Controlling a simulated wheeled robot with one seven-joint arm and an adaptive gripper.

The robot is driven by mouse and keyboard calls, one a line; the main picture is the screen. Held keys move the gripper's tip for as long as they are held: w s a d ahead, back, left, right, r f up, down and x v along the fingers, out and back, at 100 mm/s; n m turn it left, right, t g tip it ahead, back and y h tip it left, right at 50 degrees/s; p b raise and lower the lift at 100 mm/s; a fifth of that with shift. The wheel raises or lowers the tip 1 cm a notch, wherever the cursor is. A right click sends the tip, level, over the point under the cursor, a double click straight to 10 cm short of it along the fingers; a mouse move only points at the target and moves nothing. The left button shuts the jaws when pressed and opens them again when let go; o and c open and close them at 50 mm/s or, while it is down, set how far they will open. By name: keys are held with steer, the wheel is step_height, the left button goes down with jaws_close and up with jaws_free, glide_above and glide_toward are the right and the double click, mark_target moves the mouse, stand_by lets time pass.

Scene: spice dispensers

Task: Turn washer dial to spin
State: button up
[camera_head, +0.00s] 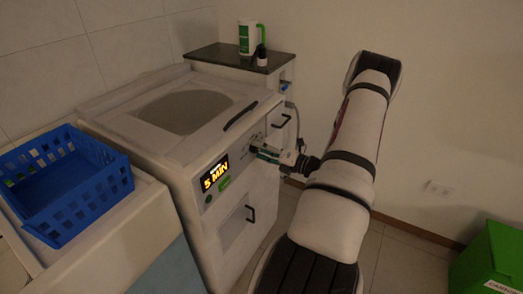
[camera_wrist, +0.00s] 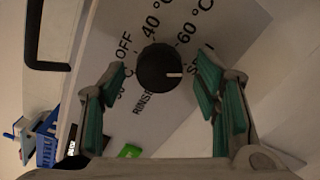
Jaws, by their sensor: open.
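The black round washer dial (camera_wrist: 158,68) sits on the pale control panel in the wrist view. Its white mark points right and slightly down, towards the side where a label beginning with "S" is partly covered by a finger. OFF, 40 °C, 60 °C and RINSE labels also surround it. My gripper (camera_wrist: 161,78) is open, with one green-padded finger on each side of the dial and gaps showing between. In the head view my gripper (camera_head: 267,153) is at the front panel of the washer (camera_head: 172,147), and the dial is too small or hidden to make out.
A lit display (camera_head: 214,174) reads 5 MIN. A dark handle (camera_head: 240,116) is on the washer's top edge. A blue basket (camera_head: 62,185) stands left, a dark-topped cabinet (camera_head: 225,56) with a jug (camera_head: 247,39) behind. A green box (camera_head: 490,260) is at right.

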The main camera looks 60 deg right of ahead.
steer(key=s, duration=1.2)
steer(key=shift+d, duration=0.45)
